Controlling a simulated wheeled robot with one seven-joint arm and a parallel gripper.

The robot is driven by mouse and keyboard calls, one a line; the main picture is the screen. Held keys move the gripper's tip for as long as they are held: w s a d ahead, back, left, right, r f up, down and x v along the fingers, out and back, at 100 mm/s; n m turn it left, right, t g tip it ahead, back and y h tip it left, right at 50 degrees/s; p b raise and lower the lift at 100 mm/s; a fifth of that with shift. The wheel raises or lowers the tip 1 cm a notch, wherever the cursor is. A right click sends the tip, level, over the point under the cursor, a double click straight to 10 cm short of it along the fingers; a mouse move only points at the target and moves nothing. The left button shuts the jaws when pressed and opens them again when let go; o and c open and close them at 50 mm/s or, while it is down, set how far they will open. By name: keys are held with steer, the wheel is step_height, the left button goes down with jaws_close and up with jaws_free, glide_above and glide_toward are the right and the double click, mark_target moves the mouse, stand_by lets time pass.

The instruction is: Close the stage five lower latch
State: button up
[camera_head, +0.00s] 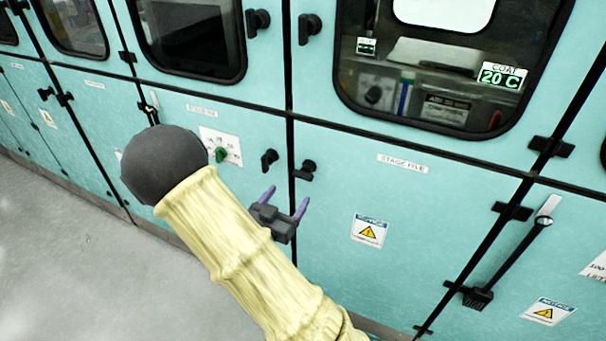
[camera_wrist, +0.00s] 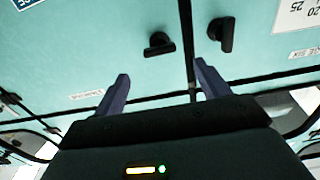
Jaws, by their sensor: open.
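The stage five lower latch (camera_head: 305,170) is a black turn handle at the upper left corner of the teal door labelled STAGE FIVE (camera_head: 403,163). In the wrist view this latch (camera_wrist: 158,45) lies roughly crosswise, just beyond the space between my fingertips. My gripper (camera_head: 285,201) is open and empty, with purple fingers pointing up toward the latches. In the wrist view my gripper (camera_wrist: 162,72) shows a finger on each side. I see no contact with the latch. The exact gap to the door cannot be told.
A similar latch (camera_head: 269,159) sits just left, across the door seam; in the wrist view this neighbouring latch (camera_wrist: 222,35) stands more upright beside my right finger. A long black door handle (camera_head: 510,262) is at right. Grey floor (camera_head: 70,260) is clear at left.

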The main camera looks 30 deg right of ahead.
mark_target(301, 178)
steer(key=p+x, duration=0.1)
steer(key=x, duration=0.9)
steer(key=c, duration=1)
